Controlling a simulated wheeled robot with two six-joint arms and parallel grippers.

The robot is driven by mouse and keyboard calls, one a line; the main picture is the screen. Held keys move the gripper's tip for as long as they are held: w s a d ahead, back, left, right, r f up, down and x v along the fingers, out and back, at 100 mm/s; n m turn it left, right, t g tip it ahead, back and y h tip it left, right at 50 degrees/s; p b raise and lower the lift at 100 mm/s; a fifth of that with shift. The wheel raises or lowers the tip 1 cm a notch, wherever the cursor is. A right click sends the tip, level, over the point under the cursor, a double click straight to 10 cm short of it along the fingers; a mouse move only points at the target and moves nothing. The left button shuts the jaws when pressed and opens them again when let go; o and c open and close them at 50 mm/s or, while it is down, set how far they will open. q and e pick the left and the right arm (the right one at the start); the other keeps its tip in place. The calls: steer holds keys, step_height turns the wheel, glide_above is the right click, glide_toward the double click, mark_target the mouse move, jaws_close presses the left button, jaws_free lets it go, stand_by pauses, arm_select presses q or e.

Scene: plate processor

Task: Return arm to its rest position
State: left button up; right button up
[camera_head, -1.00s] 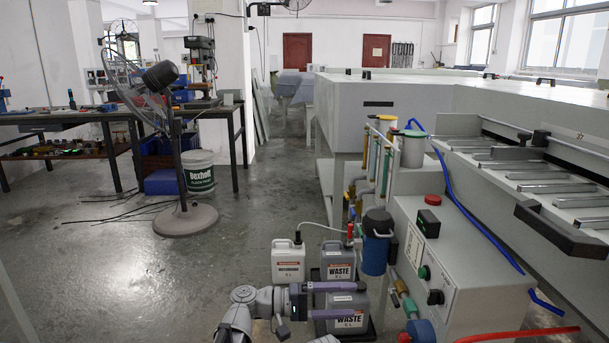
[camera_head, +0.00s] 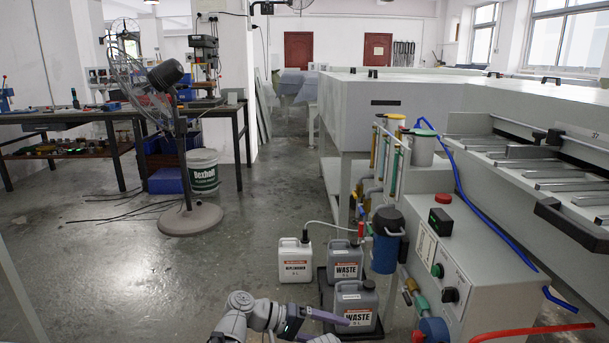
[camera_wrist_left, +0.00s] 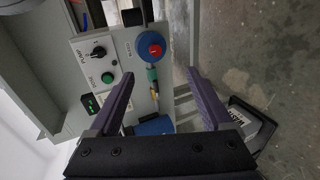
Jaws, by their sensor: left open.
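My left arm (camera_head: 245,315) reaches in from the bottom of the head view. Its left gripper (camera_head: 338,330) has two purple fingers spread apart with nothing between them. The fingers are in front of the lower part of the nearer grey WASTE canister (camera_head: 356,298); I cannot tell whether they touch it. In the left wrist view the open gripper (camera_wrist_left: 160,75) points towards the machine's control panel, with a WASTE canister (camera_wrist_left: 245,122) beside the right finger. My right gripper is not in view.
A second grey WASTE canister (camera_head: 345,258) and a white canister (camera_head: 295,260) stand behind. A blue filter housing (camera_head: 386,245) and the control box (camera_head: 440,265) are close on the right. A pedestal fan (camera_head: 190,215) stands left. The floor between is clear.

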arm_select(q)
steer(key=s+a+f+y, duration=0.3)
steer(key=a+f+y, duration=0.4)
steer(key=a, duration=0.4)
steer(key=s+a+f+y, duration=0.4)
steer(key=a+f+y, duration=0.25)
steer(key=a, duration=0.55)
steer(key=s+d+r+m+p, duration=0.1)
steer(key=s+d+r+p, duration=0.1)
steer(key=r+p, duration=1.3)
steer(key=s+d+r+m+y+p, duration=0.1)
steer(key=d+r+p, duration=0.4)
steer(key=r+p, duration=1.1)
steer(key=s+d+r+m+g+p, duration=0.1)
steer(key=d+r+p, duration=0.3)
steer(key=r+p, duration=1.1)
steer(key=shift+s+r+m+p, duration=0.2)
steer(key=shift+s+m+p, duration=0.25)
steer(key=shift+s, duration=0.35)
steer(key=shift+f, duration=0.1)
